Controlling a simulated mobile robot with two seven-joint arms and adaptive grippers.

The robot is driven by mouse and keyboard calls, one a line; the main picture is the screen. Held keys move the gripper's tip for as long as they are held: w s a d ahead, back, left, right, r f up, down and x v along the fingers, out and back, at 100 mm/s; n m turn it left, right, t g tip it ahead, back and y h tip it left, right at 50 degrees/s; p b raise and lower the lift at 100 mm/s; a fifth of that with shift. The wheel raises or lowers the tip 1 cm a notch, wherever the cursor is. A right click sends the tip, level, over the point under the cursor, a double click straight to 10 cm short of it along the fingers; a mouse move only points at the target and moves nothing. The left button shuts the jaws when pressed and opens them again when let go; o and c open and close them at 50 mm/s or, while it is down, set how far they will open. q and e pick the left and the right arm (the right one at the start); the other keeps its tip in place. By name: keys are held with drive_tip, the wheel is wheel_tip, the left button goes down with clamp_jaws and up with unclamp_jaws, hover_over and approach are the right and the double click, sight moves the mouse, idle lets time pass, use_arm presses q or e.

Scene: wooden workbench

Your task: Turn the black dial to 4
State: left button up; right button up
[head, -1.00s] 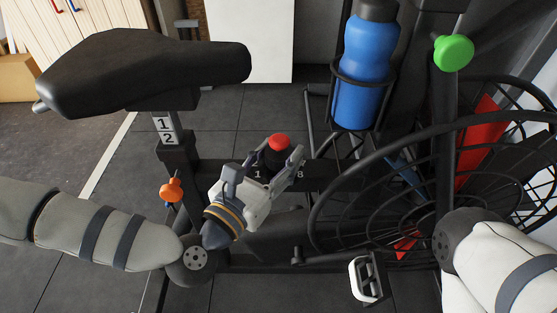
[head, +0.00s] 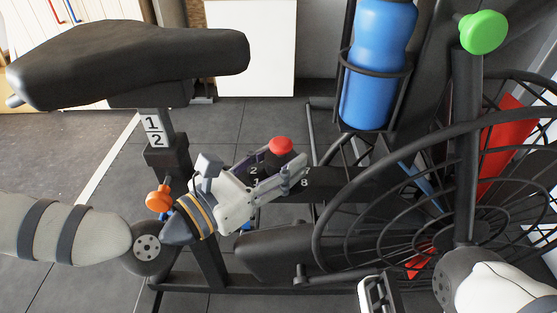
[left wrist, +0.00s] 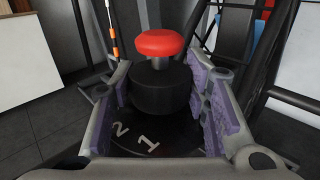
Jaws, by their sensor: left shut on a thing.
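The black dial (head: 277,160) has a red knob (head: 281,145) on top and sits on the bike's frame. In the left wrist view the dial (left wrist: 166,89) stands upright between my finger pads, with the red knob (left wrist: 160,43) above it. My left gripper (head: 275,170) has its fingers on both sides of the dial and is shut on it. White numbers circle the dial: 1 and 2 show in the left wrist view, and a 2 and an 8 in the head view.
A black saddle (head: 130,60) stands left of the dial, with an orange knob (head: 159,198) below its post. A blue bottle (head: 378,75) in a holder, a green knob (head: 483,32) and a caged wheel are to the right.

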use_arm(q)
drive_tip(key=o, duration=1.1)
drive_tip(key=shift+o, duration=0.2)
drive_tip(key=v, duration=1.2)
